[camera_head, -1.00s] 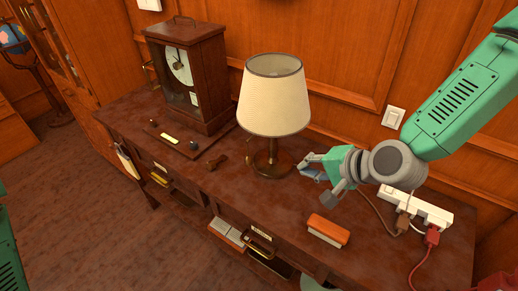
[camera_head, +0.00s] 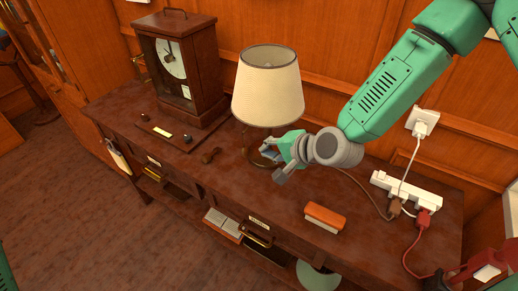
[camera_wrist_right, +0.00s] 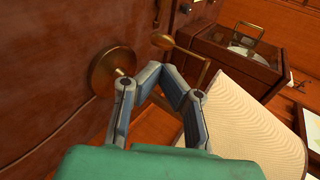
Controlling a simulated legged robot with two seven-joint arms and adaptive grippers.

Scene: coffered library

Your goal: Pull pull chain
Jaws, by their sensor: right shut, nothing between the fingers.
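The table lamp with a cream shade (camera_head: 268,88) stands on the dark desk in the head view. In the right wrist view its round brass base (camera_wrist_right: 110,70) is at left and its shade (camera_wrist_right: 250,125) at right. A thin brass piece with a rounded end, probably the pull chain (camera_wrist_right: 184,50), shows just beyond my fingertips. I cannot make it out in the head view. My right gripper (camera_head: 266,152) is beside the lamp stem under the shade. In the wrist view its fingers (camera_wrist_right: 161,70) meet at the tips with nothing between them. My left gripper is out of view.
A wooden clock case (camera_head: 183,70) stands left of the lamp. An orange-topped brush (camera_head: 325,217) and a white power strip (camera_head: 410,190) with cords lie to the right.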

